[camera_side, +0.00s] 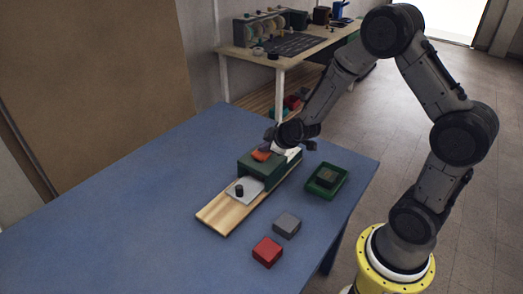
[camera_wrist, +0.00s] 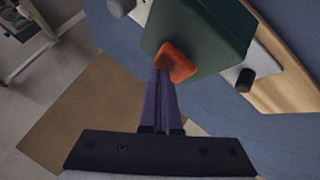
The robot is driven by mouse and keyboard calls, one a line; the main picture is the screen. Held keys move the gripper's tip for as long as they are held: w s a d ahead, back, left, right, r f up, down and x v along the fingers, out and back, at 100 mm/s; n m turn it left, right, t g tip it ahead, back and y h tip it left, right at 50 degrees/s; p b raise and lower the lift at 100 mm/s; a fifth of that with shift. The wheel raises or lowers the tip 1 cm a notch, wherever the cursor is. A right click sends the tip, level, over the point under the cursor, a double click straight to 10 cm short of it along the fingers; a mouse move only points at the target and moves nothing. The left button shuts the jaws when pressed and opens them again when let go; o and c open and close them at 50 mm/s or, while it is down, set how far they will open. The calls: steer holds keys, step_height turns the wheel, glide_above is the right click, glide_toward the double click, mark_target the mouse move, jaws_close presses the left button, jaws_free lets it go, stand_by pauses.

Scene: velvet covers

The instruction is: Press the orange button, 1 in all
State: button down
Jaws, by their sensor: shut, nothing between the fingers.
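The orange button (camera_side: 261,155) sits on top of a dark green box (camera_side: 254,166) mounted on a wooden board (camera_side: 216,217). In the wrist view the orange button (camera_wrist: 178,62) shows on the green box (camera_wrist: 215,35), directly at the tips of my gripper. My gripper (camera_wrist: 162,72) is shut with nothing between its purple fingers. The fingertips overlap the button's edge in the wrist view; whether they touch it I cannot tell. In the side view my gripper (camera_side: 270,148) is just above the button and partly hides the box's far end.
A grey plate with a black knob (camera_side: 239,190) is on the board in front of the box. A green tray (camera_side: 341,181), a grey block (camera_side: 287,225) and a red block (camera_side: 267,251) lie to the right. The blue table (camera_side: 110,220) is clear at left.

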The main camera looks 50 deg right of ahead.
mark_target(264, 154)
steer(key=shift+s+f, duration=0.1)
steer(key=shift+f, duration=0.2)
steer(key=shift+r, duration=1.3)
steer(key=shift+r, duration=0.1)
steer(key=shift+r, duration=2.45)
